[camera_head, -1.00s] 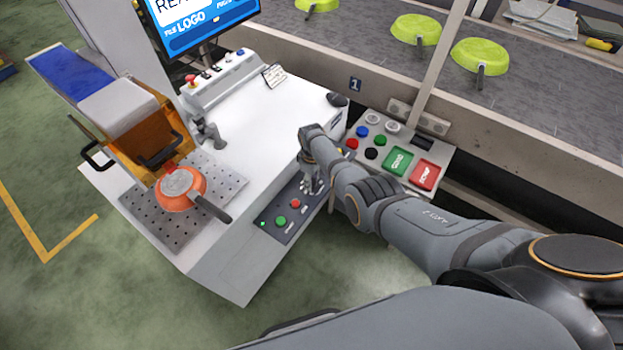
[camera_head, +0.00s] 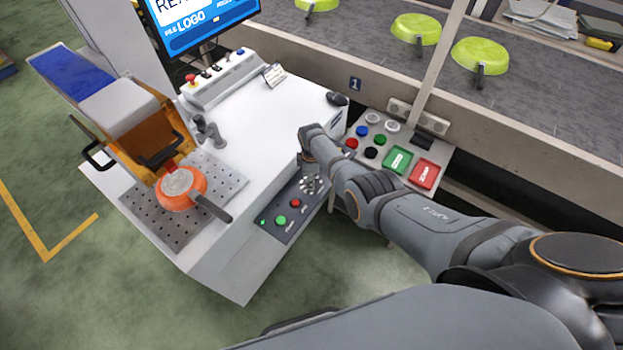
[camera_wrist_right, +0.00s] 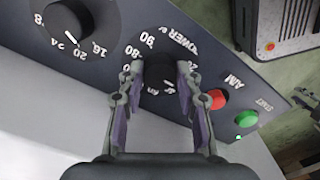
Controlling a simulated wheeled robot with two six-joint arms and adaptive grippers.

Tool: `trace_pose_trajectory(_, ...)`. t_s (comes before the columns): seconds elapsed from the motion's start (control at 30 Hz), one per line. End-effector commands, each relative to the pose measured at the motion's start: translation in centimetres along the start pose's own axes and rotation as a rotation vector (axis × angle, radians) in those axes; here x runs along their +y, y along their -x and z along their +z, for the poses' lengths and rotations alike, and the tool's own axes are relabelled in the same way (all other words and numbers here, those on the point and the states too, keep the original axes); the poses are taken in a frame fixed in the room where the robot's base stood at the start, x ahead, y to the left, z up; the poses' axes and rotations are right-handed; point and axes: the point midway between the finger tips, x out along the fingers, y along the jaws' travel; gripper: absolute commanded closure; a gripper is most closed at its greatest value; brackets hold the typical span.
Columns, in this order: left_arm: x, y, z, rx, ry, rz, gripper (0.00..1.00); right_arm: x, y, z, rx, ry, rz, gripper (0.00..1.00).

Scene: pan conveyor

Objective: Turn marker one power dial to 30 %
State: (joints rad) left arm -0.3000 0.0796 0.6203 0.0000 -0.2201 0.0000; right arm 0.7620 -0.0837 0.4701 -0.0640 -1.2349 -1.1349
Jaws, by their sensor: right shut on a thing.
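The power dial (camera_wrist_right: 157,78) is a black round knob on the dark control panel, with white numbers and the word POWER around it. 80 and 90 are readable; lower numbers are partly hidden by the fingers. A small white mark shows on the knob's near side, but I cannot read its exact setting. My right gripper (camera_wrist_right: 158,70) has one finger on each side of the knob and is shut on it. In the head view my right gripper (camera_head: 311,184) is small over the panel, partly hidden by my wrist. My left gripper is out of view.
Another dial (camera_wrist_right: 80,22), marked 16, 20 and 24, sits to the left. A red button (camera_wrist_right: 217,99) and a green START button (camera_wrist_right: 245,120) sit close on the right. A button box (camera_head: 398,150) stands beside my forearm.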

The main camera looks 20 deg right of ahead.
Motion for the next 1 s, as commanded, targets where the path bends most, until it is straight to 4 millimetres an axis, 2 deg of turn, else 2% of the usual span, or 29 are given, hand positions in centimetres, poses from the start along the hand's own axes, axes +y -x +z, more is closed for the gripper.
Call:
trace_pose_trajectory(0.2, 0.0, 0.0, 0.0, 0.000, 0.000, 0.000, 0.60, 0.1, 0.1, 0.0, 0.001, -0.001, 0.003, 0.97)
trace_pose_trajectory(0.23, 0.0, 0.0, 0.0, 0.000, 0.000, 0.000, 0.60, 0.1, 0.1, 0.0, 0.001, -0.001, 0.003, 0.64)
trace_pose_trajectory(0.4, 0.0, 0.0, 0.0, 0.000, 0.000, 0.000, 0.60, 0.1, 0.1, 0.0, 0.001, -0.001, 0.002, 0.43)
trace_pose_trajectory(0.77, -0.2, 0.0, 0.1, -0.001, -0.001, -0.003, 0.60, 0.1, 0.3, -0.1, 0.001, -0.001, 0.003, 0.43)
trace_pose_trajectory(0.87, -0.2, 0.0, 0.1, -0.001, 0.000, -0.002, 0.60, 0.1, 1.0, -0.1, 0.002, -0.001, 0.003, 0.43)
trace_pose_trajectory(1.0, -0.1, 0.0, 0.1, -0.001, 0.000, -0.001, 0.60, 0.1, 3.1, 0.0, 0.003, -0.002, 0.005, 0.43)
